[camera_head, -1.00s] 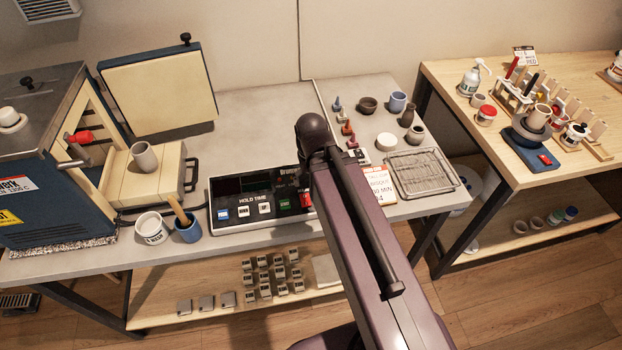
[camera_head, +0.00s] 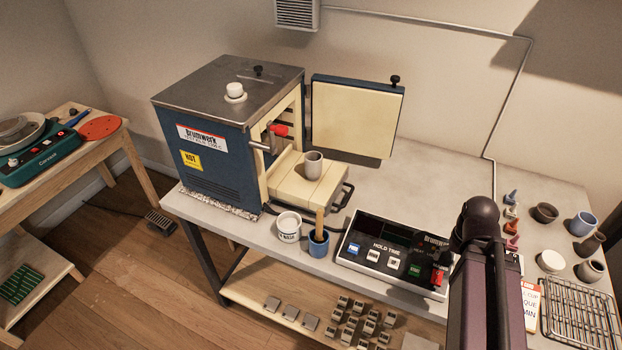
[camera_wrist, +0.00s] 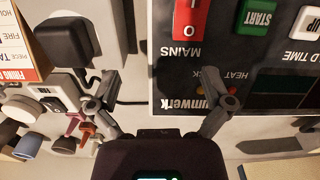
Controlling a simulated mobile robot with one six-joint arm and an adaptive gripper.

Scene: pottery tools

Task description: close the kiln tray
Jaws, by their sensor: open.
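The kiln tray (camera_head: 287,187), a cream slab with a dark handle (camera_head: 347,195), sticks out of the front of the blue kiln (camera_head: 213,165). A grey cup (camera_head: 313,164) stands upright on it. The kiln door (camera_head: 352,122) stands open behind the tray. My gripper shows in the wrist view (camera_wrist: 170,94), open and empty, with its fingers spread above the right part of the control panel (camera_wrist: 215,60) and the table beside it. In the head view my arm hides the gripper, well to the right of the tray. The tray is not in the wrist view.
A white tub (camera_head: 288,226) and a blue cup (camera_head: 318,244) with a wooden-handled tool stand in front of the tray. The panel lies right of them. A wire rack (camera_head: 582,315) and small pots stand at the right. Behind the panel the table is clear.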

